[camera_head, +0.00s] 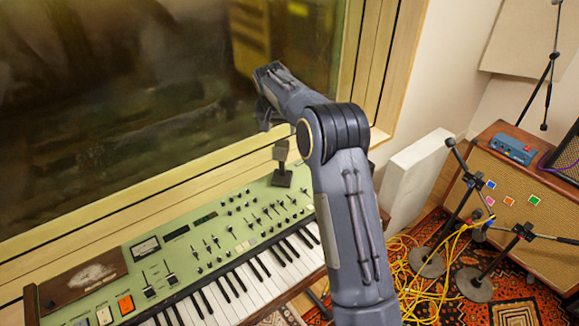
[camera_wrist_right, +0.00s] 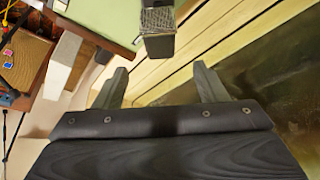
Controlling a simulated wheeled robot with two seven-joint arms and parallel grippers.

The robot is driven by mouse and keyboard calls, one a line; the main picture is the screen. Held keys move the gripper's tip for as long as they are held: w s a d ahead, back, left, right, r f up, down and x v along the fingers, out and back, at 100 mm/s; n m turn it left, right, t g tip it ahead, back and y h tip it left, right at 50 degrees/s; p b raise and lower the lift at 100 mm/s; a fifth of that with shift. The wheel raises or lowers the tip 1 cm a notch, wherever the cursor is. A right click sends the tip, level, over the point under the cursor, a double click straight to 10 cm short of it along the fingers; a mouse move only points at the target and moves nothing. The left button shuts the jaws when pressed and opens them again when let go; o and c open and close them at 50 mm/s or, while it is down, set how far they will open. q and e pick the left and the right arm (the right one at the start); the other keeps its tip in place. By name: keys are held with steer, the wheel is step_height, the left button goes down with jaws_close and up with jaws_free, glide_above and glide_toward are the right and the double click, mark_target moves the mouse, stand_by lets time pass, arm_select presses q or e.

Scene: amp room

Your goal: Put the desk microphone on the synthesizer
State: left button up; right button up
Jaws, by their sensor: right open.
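The desk microphone (camera_head: 281,152), a small grey head on a dark square base, appears upright on the far right part of the synthesizer's green panel. The synthesizer (camera_head: 190,240) has a green top, black sliders and piano keys, and stands below the window. My right gripper (camera_head: 266,118) is up by the window frame, beyond and above the microphone, apart from it. In the right wrist view the microphone (camera_wrist_right: 158,22) is ahead of my open, empty fingers (camera_wrist_right: 160,86), beside the green panel (camera_wrist_right: 105,18). My left gripper is out of view.
The window's wooden frame (camera_head: 367,60) runs close behind my right gripper. A white box (camera_head: 412,175) stands right of the synthesizer. Farther right are microphone stands (camera_head: 478,284), yellow cables (camera_head: 425,265) and an amplifier (camera_head: 520,200) on a patterned rug.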

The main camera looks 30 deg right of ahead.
steer(key=s+a+r+n+t+y, duration=0.1)
steer(key=s+a+r+y, duration=0.2)
steer(key=s, duration=0.8)
steer(key=s+a+r+n+y, duration=0.1)
steer(key=s+a+r+n, duration=0.15)
steer(key=s+r, duration=0.6)
steer(key=s+a+f+n+y, duration=0.1)
steer(key=s+a+f, duration=0.2)
steer(key=s, duration=0.5)
steer(key=s+a+f+n, duration=0.1)
steer(key=s+a+f, duration=0.2)
steer(key=s+a, duration=0.2)
steer(key=s+a+f+n+t+y, duration=0.1)
steer(key=s+a+f, duration=0.2)
steer(key=s, duration=0.7)
steer(key=shift+s+a+f+y, duration=0.3)
steer(key=shift+a, duration=0.65)
steer(key=shift+c, duration=0.5)
